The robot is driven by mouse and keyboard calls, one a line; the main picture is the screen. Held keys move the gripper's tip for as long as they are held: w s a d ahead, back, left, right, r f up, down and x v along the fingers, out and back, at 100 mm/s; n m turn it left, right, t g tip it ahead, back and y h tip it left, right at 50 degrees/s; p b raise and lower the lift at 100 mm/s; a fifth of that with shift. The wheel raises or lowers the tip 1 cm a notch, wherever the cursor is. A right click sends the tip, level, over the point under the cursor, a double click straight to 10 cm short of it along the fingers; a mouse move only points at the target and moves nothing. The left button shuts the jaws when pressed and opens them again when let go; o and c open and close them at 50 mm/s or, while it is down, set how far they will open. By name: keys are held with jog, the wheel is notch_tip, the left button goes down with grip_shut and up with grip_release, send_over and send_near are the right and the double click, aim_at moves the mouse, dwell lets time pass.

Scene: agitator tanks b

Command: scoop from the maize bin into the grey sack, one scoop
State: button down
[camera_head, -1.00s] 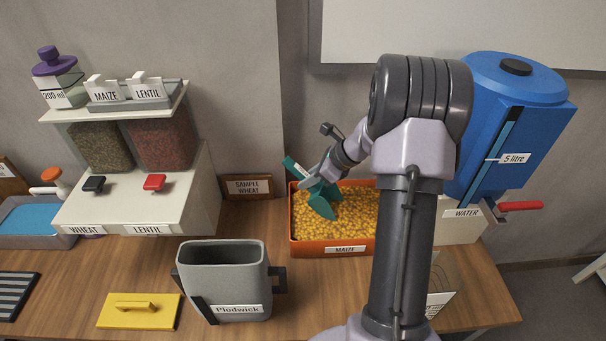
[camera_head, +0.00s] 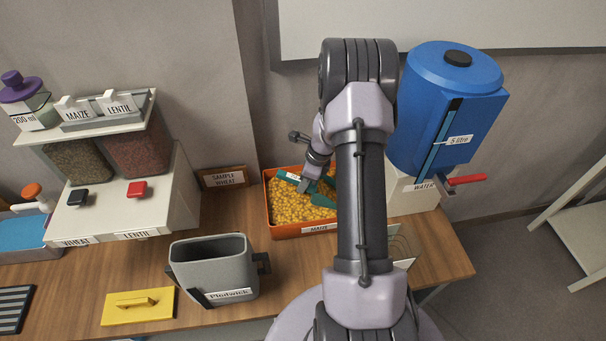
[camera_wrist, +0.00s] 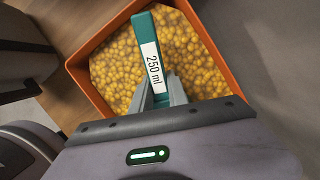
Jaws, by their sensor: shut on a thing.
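The orange maize bin (camera_head: 292,230) stands on the wooden bench and is filled with yellow maize (camera_head: 288,203). My gripper (camera_head: 303,183) is over the bin, shut on the green scoop (camera_head: 322,198). In the wrist view my gripper (camera_wrist: 164,88) grips the scoop's handle (camera_wrist: 148,45), which has a "250 ml" label. The scoop's bowl is partly hidden behind my arm in the head view, and I cannot tell how much maize it holds. The grey sack (camera_head: 213,270), labelled "Plodwick", stands upright and open-topped on the bench, left of and nearer than the bin.
A yellow lidded plate (camera_head: 138,306) lies left of the sack. The wheat and lentil dispenser (camera_head: 130,200) stands at the left. A blue water tank (camera_head: 440,110) with a red tap stands right of the bin. Some bare bench lies between sack and bin.

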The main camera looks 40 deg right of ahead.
aim_at(285, 172)
jog(key=shift+w+a+r+g+h+p, duration=0.2)
jog(key=shift+r+p, duration=0.25)
jog(key=shift+p, duration=0.8)
jog(key=shift+w+a+r+g+h+p, duration=0.15)
jog(key=shift+w+r+g+p, duration=0.2)
jog(key=shift+p, duration=0.95)
jog(key=shift+w+a+r+g+h+p, duration=0.15)
jog(key=shift+r+p, duration=0.35)
jog(key=shift+p, duration=0.75)
jog(key=shift+g+h, duration=0.4)
jog(key=shift+g, duration=0.2)
jog(key=w+a+r+p, duration=0.2)
jog(key=w+r+p, duration=0.1)
jog(key=shift+w+a+r, duration=0.1)
jog(key=shift+a+r, duration=0.05)
jog(key=shift+r, duration=0.05)
jog(key=shift+w+a+r, duration=0.35)
jog(key=shift+w+r, duration=0.1)
jog(key=shift+r, duration=0.15)
jog(key=c, duration=2.1)
grip_release()
grip_shut()
